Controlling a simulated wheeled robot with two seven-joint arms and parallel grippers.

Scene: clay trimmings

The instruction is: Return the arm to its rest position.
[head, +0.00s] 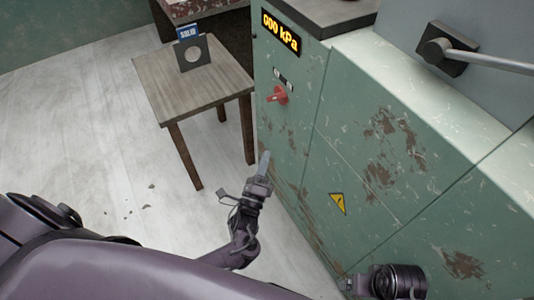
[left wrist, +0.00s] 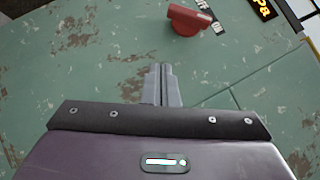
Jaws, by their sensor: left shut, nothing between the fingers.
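My left gripper (head: 265,161) is in the middle of the head view, in front of the green cabinet (head: 350,140) and below its red knob (head: 278,95). Its pale fingers are shut together with nothing between them. In the left wrist view the closed fingers (left wrist: 162,84) point at the worn green panel (left wrist: 90,65), with the red knob (left wrist: 187,20) above them. Whether the fingertips touch the panel cannot be told.
A small wooden table (head: 165,85) stands left of the cabinet, bearing a grey block with a round hole (head: 192,54) and a blue sign (head: 188,33). A display (head: 281,31) reads "000 kPa". A grey lever (head: 485,60) is at upper right. Open floor (head: 90,130) lies left, with small crumbs.

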